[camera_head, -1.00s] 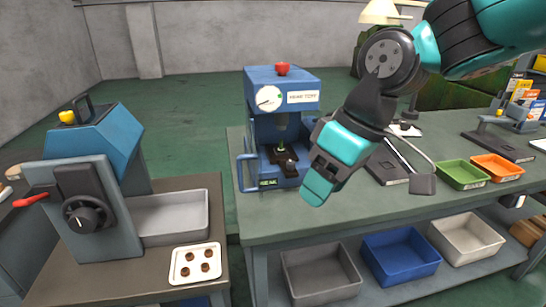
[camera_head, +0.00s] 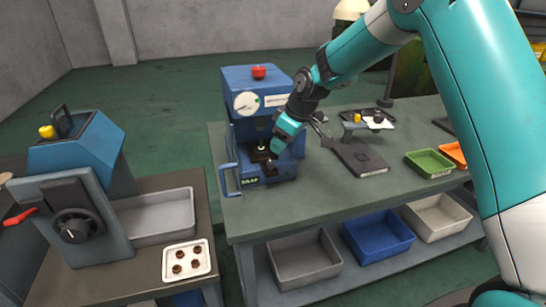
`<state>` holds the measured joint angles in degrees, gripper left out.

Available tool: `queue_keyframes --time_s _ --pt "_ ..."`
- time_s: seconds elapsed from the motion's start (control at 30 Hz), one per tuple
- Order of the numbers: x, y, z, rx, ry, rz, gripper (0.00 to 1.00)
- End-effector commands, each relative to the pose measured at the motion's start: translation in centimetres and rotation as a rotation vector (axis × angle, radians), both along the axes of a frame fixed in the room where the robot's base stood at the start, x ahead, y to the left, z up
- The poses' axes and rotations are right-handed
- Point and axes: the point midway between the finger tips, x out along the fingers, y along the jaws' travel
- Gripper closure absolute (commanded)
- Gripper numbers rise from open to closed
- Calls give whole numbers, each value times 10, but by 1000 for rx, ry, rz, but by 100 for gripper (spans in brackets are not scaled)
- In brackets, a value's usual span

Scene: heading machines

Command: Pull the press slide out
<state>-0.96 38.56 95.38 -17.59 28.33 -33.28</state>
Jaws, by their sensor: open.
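The blue press (camera_head: 258,95) stands on the green-topped bench, with a round dial on its front and a red knob on top. Its dark slide (camera_head: 263,155) sits low in the press opening, with a small green part on or above it. My gripper (camera_head: 277,149) is at the right side of the press opening, close to the slide. The teal gripper body hides part of the opening. The jaws are open, but their tips are small, and I cannot tell whether they touch the slide.
A blue handle (camera_head: 228,179) sticks out at the press's left. A dark flat plate fixture (camera_head: 360,157) lies to the right, with a green tray (camera_head: 429,163) beyond. A blue-grey machine (camera_head: 75,190) stands at left beside a white tray (camera_head: 186,261) of small brown parts. Bins sit below the bench.

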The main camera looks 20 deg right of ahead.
Motion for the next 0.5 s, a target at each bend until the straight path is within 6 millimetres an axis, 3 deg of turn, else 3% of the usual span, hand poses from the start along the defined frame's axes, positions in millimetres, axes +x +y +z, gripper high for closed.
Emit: queue_keyframes --time_s 0.2,0.5 --pt "12 14 -43 0 4 1 48" --pt "22 22 -73 0 0 -1 48"
